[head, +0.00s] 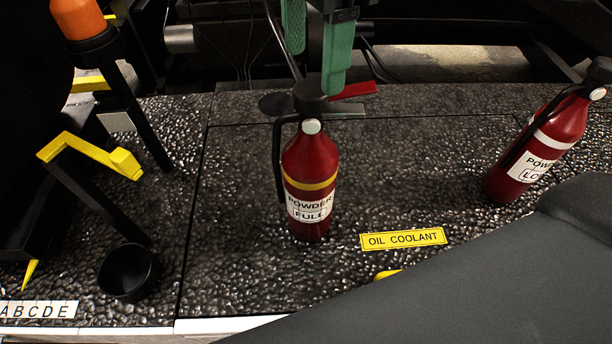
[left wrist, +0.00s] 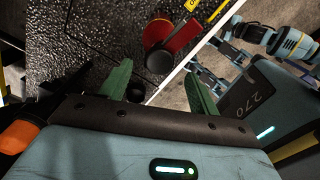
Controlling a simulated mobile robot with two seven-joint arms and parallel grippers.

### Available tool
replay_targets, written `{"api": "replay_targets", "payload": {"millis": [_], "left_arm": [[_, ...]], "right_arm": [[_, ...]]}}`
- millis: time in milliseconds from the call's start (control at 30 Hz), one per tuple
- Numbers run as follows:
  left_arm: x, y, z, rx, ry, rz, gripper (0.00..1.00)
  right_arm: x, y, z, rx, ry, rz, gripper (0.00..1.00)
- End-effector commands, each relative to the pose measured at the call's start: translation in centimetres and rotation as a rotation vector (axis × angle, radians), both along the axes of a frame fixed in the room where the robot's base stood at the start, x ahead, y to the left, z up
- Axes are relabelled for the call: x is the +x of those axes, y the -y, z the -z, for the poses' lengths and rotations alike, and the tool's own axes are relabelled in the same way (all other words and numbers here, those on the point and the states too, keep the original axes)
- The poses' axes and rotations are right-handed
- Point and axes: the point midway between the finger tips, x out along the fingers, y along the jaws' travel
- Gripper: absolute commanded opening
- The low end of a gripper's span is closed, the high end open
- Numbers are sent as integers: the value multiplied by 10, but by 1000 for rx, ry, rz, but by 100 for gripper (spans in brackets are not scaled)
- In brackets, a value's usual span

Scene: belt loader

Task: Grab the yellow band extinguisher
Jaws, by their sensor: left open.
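The yellow band extinguisher (head: 310,160) stands upright on the dark textured deck in the middle of the head view. It is red, with a black head, a red lever, a black hose and a label reading POWDER FULL. My left gripper (head: 315,72) has green fingers and shows at the top, right by the extinguisher's head; it is open. In the left wrist view, a red extinguisher (left wrist: 155,32) with a dark round part lies beyond the open fingers (left wrist: 156,70). I cannot tell whether a finger touches it. My right gripper is not in view.
A second red extinguisher (head: 550,140) with a white band stands at the right. A yellow OIL COOLANT label (head: 403,239) lies on the deck. A black cup (head: 129,272) and a yellow bracket (head: 90,153) are at the left. A large dark grey shape covers the lower right.

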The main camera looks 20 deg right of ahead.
Motion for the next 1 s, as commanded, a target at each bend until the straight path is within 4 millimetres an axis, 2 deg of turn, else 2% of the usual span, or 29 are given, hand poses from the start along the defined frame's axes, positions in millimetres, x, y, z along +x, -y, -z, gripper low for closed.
{"api": "replay_targets", "payload": {"millis": [233,467,800,1000], "left_arm": [[0,0,23,1,-2,-1,62],[0,-1,30,1,-1,-1,62],[-1,-1,73,1,-1,-1,62],[-1,-1,77,0,0,-1,62]], "right_arm": [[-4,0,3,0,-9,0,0],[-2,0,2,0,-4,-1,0],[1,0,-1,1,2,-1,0],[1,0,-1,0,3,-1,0]]}}
